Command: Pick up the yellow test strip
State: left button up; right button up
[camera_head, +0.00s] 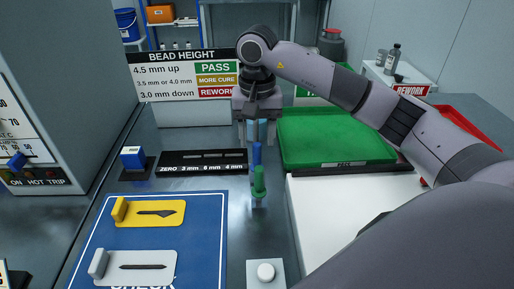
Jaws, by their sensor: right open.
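The yellow test strip (155,213) lies flat on the blue mat (205,240) at the lower left. It has a raised yellow block at its left end and a dark, tapered mark along its middle. My right gripper (257,138) points down near the middle of the view, up and to the right of the yellow strip and well apart from it. Its jaws are open. Upright blue and green pieces (259,182) show at and below the fingers; I cannot tell whether the blue one stands between them. My left gripper is not in view.
A grey strip (140,267) lies below the yellow one on the mat. Behind are a black gauge block (203,163) and a small blue-and-white device (133,158). A green tray (335,135) stands right. A white block with a round knob (265,272) is at front.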

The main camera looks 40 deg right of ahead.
aim_at(169, 213)
jog(key=k, duration=1)
